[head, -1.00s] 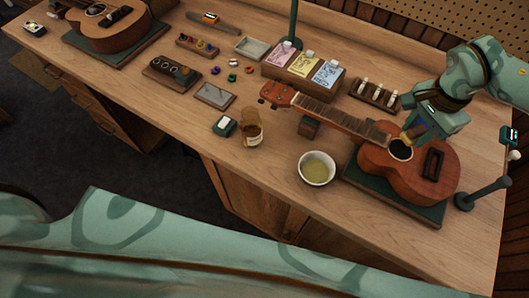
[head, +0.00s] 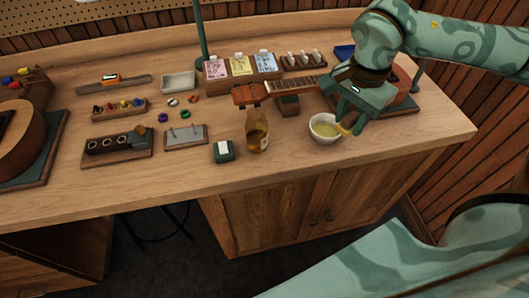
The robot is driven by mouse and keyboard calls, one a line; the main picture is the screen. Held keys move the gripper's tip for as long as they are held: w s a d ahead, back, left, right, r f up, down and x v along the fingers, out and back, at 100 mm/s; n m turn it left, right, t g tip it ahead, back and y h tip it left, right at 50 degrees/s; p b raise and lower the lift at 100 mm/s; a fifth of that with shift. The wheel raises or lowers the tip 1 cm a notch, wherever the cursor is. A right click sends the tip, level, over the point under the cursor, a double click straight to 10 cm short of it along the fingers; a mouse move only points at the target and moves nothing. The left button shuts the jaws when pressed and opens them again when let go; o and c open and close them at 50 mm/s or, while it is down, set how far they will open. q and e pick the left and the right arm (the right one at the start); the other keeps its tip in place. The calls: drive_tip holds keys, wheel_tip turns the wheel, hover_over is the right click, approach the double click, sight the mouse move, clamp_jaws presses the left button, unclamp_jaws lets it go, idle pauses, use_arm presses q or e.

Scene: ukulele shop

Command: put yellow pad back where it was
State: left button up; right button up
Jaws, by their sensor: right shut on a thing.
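My right gripper (head: 347,122) is shut on the yellow pad (head: 343,131), a small yellow piece that shows just below the fingers. The pad is at the right rim of a white bowl (head: 313,135) with something yellowish inside; I cannot tell whether it touches the bowl. My right arm hides most of the ukulele body (head: 405,102), whose neck (head: 290,85) points left. My left gripper is not in view.
An amber bottle (head: 257,138) and a small green box (head: 223,152) stand left of the bowl. Behind are a holder with coloured packets (head: 240,66), a grey tray (head: 178,83) and a green post (head: 200,30). The front right of the bench (head: 420,135) is clear.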

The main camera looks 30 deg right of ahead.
drive_tip(key=shift+s+a, duration=0.2)
drive_tip(key=shift+a, duration=0.2)
drive_tip(key=shift+w+a+f+m, duration=0.2)
drive_tip(key=shift+a+f+m, duration=0.05)
drive_tip(key=shift+a+m, duration=0.05)
drive_tip(key=b, duration=0.3)
approach(287, 141)
drive_tip(key=s+d+r, duration=0.1)
drive_tip(key=s+d, duration=0.1)
drive_tip(key=s, duration=0.2)
drive_tip(key=w+f, duration=0.1)
drive_tip(key=w+a+f+b, duration=0.1)
drive_tip(key=w+f, duration=0.1)
drive_tip(key=shift+w+a+f, duration=0.15)
drive_tip(key=shift+w+f, duration=0.05)
drive_tip(key=shift+w+a+f, duration=0.15)
drive_tip(key=shift+w+f, duration=0.05)
drive_tip(key=shift+f, duration=0.05)
wheel_tip(287, 141, down, 3)
drive_tip(key=shift+w+f+b, duration=0.15)
drive_tip(key=shift+f+b, duration=0.1)
drive_tip(key=shift+b, duration=0.5)
drive_tip(key=shift+r, duration=0.1)
